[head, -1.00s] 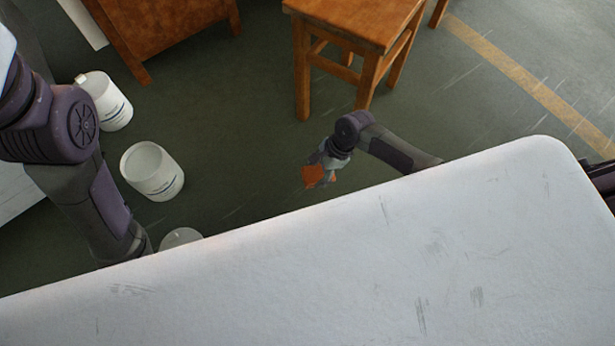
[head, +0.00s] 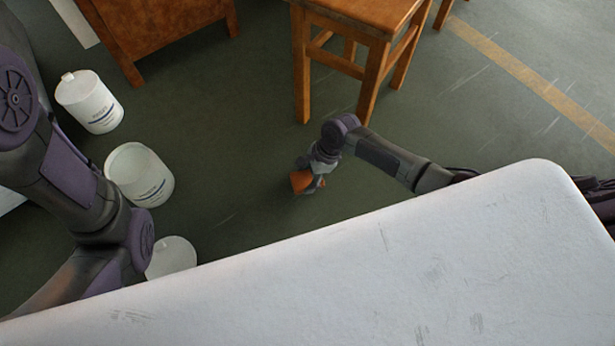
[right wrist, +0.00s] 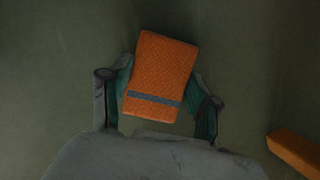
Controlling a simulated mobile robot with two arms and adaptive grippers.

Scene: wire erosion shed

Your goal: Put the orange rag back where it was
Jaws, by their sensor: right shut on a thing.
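The orange rag (head: 300,182) is a folded pad. In the right wrist view the orange rag (right wrist: 160,72) shows a grey stripe near its lower edge. My right gripper (head: 308,180) is shut on it, with one finger on each side of the rag in the right wrist view (right wrist: 162,95). The rag is held above the dark green floor, beyond the far edge of the white surface. How high it hangs I cannot tell. My left arm comes in at the left, but its gripper is out of the picture.
Several white buckets, among them an open one (head: 140,175) and a closed-looking one (head: 90,102), stand on the floor at left. A wooden stool (head: 365,22) and a wooden cabinet (head: 160,35) stand at the back. A white surface (head: 380,270) fills the foreground. Open floor lies between.

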